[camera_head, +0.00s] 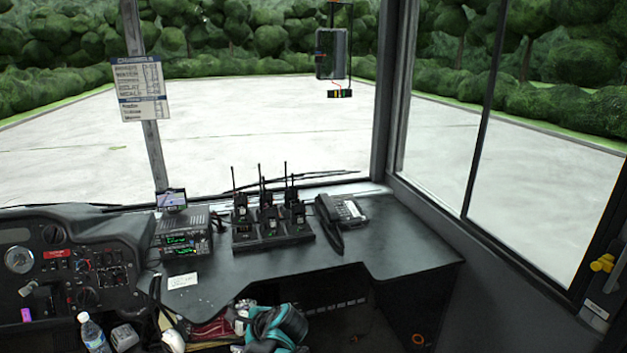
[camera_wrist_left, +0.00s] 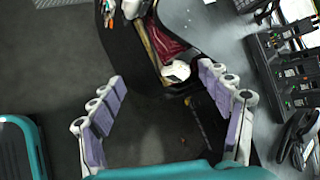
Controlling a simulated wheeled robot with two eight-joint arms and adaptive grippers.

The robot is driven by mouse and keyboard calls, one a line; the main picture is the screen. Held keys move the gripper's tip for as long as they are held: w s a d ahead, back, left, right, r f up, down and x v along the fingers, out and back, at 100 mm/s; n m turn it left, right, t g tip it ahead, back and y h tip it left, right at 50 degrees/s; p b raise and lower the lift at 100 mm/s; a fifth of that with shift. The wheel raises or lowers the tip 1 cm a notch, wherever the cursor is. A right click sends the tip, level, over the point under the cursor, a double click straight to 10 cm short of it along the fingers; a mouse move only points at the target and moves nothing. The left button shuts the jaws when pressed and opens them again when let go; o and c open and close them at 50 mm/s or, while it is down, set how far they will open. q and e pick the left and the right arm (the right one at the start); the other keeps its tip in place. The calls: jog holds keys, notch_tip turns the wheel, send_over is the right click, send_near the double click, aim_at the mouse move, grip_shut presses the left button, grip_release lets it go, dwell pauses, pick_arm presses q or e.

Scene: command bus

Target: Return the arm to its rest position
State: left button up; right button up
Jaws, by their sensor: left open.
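My left arm shows at the bottom middle of the head view as a teal and black link below the desk's front edge. My left gripper (camera_head: 243,322) is at its left end. In the left wrist view the gripper (camera_wrist_left: 162,78) has its two purple-padded fingers spread wide, with nothing between the pads. Beyond the fingers are the dark floor and a shelf with a red item (camera_wrist_left: 165,42) and a white item (camera_wrist_left: 176,71). My right gripper does not show in either view.
The black desk (camera_head: 385,235) carries a rack of several radios (camera_head: 270,232), a telephone (camera_head: 341,211) and stacked radio units (camera_head: 181,242). The dashboard (camera_head: 60,265) is at left. A water bottle (camera_head: 93,333) stands low at left. A device (camera_head: 332,54) hangs by the windshield.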

pick_arm(q)
jog(key=s+r+n+h, duration=0.2)
jog(key=s+n, duration=0.6)
jog(key=s, duration=0.4)
jog(key=s+d+r+n+h, duration=0.1)
jog(key=s+n+h, duration=0.4)
jog(key=s+n, duration=0.3)
jog(key=s, duration=0.4)
jog(key=shift+d+r+t, duration=0.2)
jog(key=shift+r+t, duration=0.15)
jog(key=shift+t, duration=0.05)
